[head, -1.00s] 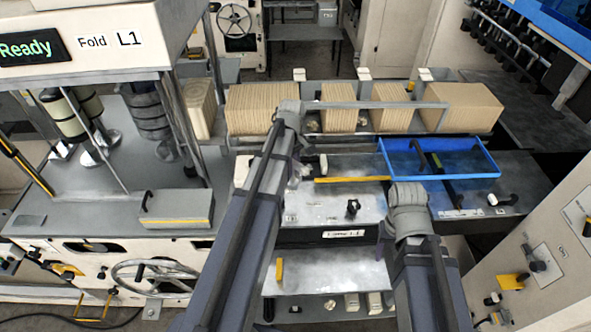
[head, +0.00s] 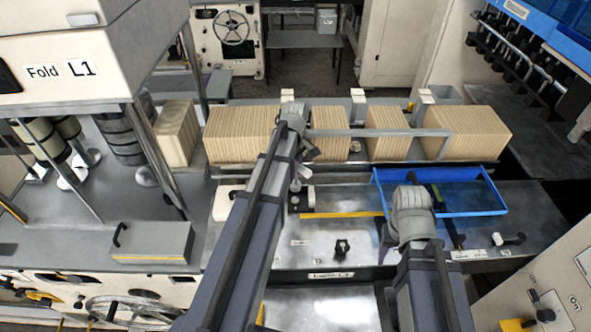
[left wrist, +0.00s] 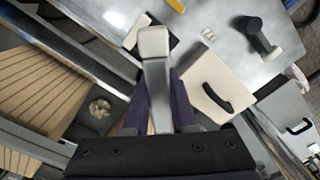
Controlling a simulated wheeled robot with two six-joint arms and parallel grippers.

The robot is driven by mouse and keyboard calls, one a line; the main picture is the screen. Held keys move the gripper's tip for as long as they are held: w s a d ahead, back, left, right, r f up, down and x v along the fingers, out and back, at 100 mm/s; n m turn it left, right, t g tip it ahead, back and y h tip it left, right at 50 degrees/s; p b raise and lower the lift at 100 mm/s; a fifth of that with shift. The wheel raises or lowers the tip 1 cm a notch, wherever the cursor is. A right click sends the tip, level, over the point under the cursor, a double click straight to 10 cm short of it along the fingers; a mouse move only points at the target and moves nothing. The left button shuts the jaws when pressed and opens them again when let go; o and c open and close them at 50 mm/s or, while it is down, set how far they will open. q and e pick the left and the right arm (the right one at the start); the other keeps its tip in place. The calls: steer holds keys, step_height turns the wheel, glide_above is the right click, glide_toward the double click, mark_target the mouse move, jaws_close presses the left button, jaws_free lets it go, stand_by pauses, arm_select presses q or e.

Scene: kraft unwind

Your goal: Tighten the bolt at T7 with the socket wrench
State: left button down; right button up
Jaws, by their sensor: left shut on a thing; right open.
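My left gripper (head: 300,178) is mostly hidden behind its own arm in the head view. In the left wrist view its purple fingers (left wrist: 160,88) are shut on a grey bar with a pale block-like end (left wrist: 154,42), which looks like the socket wrench. My right gripper (head: 385,236) hangs by the front of the blue tray, largely hidden by its arm; a purple part shows. A dark upright knob or bolt (head: 342,248) stands on the grey deck and also shows in the left wrist view (left wrist: 260,38). I cannot read a T7 mark.
The blue tray (head: 470,213) holds dark tools. A pale block with a black handle (left wrist: 210,88) lies near my left gripper. Kraft stacks (head: 240,135) stand behind a metal rail (head: 385,132). A yellow strip (head: 345,214) lies on the deck. The fold unit (head: 75,45) rises at left.

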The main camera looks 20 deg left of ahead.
mark_target(296, 184)
arm_select(q)
steer(key=shift+w+f+b, duration=0.1)
steer(key=shift+f+b, duration=0.55)
steer(key=shift+f, duration=0.2)
steer(key=shift+f+b, duration=1.5)
steer(key=shift+b, duration=0.05)
steer(key=shift+f+b, duration=0.85)
stand_by(0.7)
steer(key=shift+m, duration=1.2)
